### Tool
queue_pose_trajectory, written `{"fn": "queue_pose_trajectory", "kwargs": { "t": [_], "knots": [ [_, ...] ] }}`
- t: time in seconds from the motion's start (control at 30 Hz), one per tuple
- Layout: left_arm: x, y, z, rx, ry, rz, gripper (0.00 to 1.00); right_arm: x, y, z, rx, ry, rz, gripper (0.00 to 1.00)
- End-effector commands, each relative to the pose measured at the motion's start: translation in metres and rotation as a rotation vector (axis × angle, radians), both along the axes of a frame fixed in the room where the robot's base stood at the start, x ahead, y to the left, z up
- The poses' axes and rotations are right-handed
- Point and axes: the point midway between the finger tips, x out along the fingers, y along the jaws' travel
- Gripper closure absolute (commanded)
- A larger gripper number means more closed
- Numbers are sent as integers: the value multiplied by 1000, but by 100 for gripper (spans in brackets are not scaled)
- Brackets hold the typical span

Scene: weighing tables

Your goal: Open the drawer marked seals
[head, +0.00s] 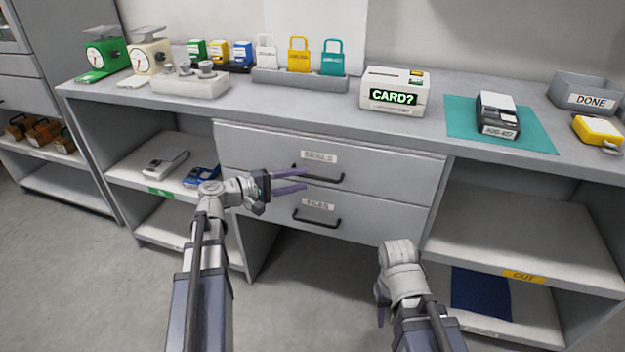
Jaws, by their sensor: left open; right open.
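The drawer marked SEALS (400,174) is the upper of two grey drawers under the counter, and it looks shut. Its white label (320,157) sits above a dark bar handle (328,179). My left gripper (306,179) is open, its two purple fingers pointing right, one above the other, near the left end of that handle. Nothing is between the fingers, and I cannot tell if they touch the handle. My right gripper (380,312) is low, in front of the opening below the drawers; it is open and mostly hidden behind its own wrist.
The drawer marked FILES (385,217) is directly below, shut, with its own handle (317,220). The counter (420,133) above holds scales, padlocks, a CARD? box (394,92) and a device on a teal mat (540,139). Open shelves flank the drawers.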

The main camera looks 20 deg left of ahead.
Motion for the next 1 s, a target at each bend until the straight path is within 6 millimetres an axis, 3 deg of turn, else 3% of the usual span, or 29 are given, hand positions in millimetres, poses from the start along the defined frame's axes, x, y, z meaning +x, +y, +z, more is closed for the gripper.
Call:
{"fn": "queue_pose_trajectory", "kwargs": {
  "t": [0.3, 0.7, 1.0],
  "knots": [
    [27, -29, -6, 1, 1, -2, 55, 0, 0, -6, -1, 0, 0, 50],
    [30, -33, -7, 1, 1, 0, 56, 0, 0, -6, -1, 0, 0, 50],
    [30, -33, -7, 1, 1, -1, 90, 0, 0, -6, -1, 0, 0, 50]
  ]
}}
